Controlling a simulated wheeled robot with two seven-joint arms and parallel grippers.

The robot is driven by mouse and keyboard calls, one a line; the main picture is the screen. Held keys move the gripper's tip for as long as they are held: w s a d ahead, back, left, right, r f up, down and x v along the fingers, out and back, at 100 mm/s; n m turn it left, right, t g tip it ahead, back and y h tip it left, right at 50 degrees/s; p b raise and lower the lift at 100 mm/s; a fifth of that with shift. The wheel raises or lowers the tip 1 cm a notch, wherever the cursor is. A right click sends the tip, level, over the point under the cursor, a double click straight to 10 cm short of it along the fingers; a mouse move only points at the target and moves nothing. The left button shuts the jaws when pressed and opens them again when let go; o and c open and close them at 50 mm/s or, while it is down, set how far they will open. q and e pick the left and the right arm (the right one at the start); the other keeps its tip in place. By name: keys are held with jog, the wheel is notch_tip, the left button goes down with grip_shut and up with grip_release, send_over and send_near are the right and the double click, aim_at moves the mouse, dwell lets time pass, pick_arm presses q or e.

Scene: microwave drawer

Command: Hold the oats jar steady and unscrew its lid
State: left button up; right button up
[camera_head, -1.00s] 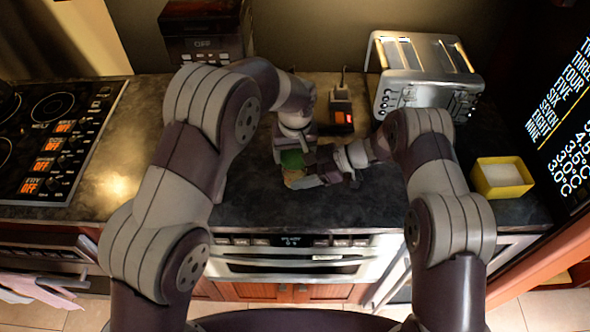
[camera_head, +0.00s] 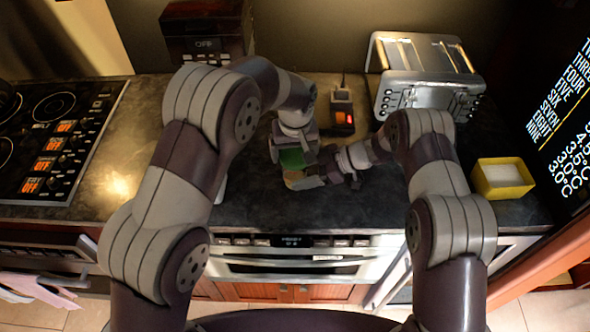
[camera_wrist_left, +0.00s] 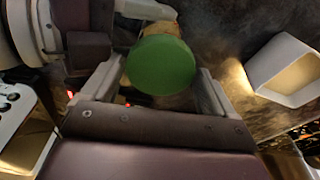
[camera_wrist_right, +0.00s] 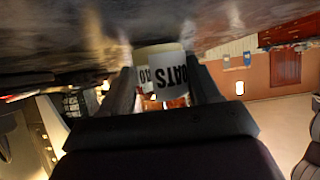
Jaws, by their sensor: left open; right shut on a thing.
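The oats jar (camera_wrist_right: 165,75) shows in the right wrist view with its OATS label upside down in the picture. My right gripper (camera_wrist_right: 165,98) is shut on the jar's body, one finger on each side. In the head view the right gripper (camera_head: 322,176) reaches the jar from the right. The green lid (camera_wrist_left: 160,65) is on top of the jar; it also shows in the head view (camera_head: 292,159). My left gripper (camera_wrist_left: 162,82) is open, its fingers spread on either side of the lid with gaps. In the head view the left gripper (camera_head: 294,150) is over the jar, partly hiding it.
A silver toaster (camera_head: 425,72) stands at the back right. A small dark device with a red light (camera_head: 342,118) lies behind the jar. A yellow box (camera_head: 503,178) is at the right, a stove (camera_head: 55,140) at the left. The front counter is mostly clear.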

pick_arm(q)
jog(key=shift+r, duration=2.45)
